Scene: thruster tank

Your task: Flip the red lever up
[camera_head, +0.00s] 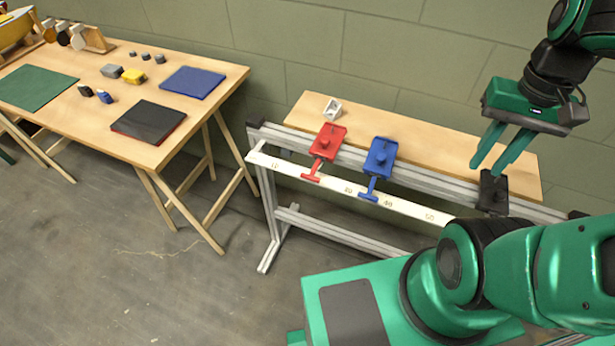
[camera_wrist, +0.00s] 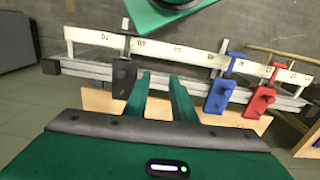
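The red lever (camera_head: 326,143) is mounted on the rail of the frame, left of the blue lever (camera_head: 380,158). Its T-shaped handle (camera_head: 312,176) points down and forward over the white numbered strip. My gripper (camera_head: 487,168) is open and empty, above the bench near the black lever (camera_head: 493,190), well to the right of the red lever. In the wrist view the red lever (camera_wrist: 260,101) is at the right, beyond the blue one (camera_wrist: 219,97), and my gripper's fingers (camera_wrist: 159,77) stand apart with nothing between them.
A wooden board (camera_head: 430,133) lies behind the levers, with a small white block (camera_head: 333,109) on it. The white numbered strip (camera_head: 415,211) runs along the front. A wooden table (camera_head: 225,75) with mats and small blocks stands at the left. Floor between is clear.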

